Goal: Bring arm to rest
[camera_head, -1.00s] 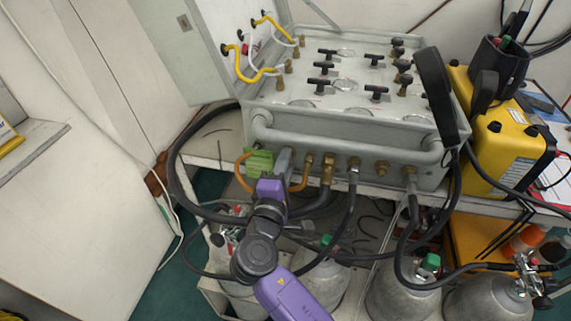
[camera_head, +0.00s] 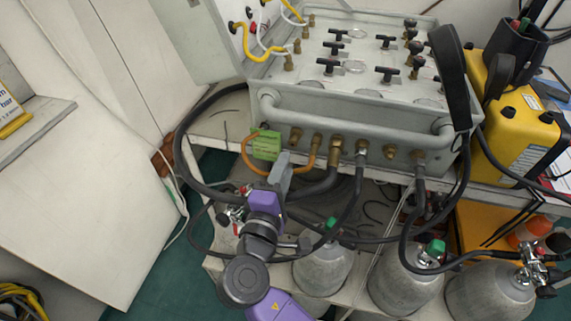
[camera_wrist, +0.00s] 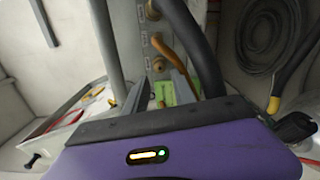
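My gripper (camera_head: 281,165) is below and in front of the grey air panel (camera_head: 350,110). Its grey fingers point up toward the panel's lower front edge, just right of a green tag (camera_head: 266,145) on an orange hose. In the wrist view the two fingers stand apart, and my gripper (camera_wrist: 160,82) looks open and empty. The green tag (camera_wrist: 165,93) shows beyond the gap between them. I see no contact between the fingers and the tag or hose. In the head view one finger partly hides the other.
Black hoses (camera_head: 185,165) loop beside and behind my arm. Several grey cylinders (camera_head: 322,270) stand below the panel. A yellow case (camera_head: 510,115) and a black pen cup (camera_head: 517,55) are at right. A white cabinet side (camera_head: 85,200) fills the left, with green floor between.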

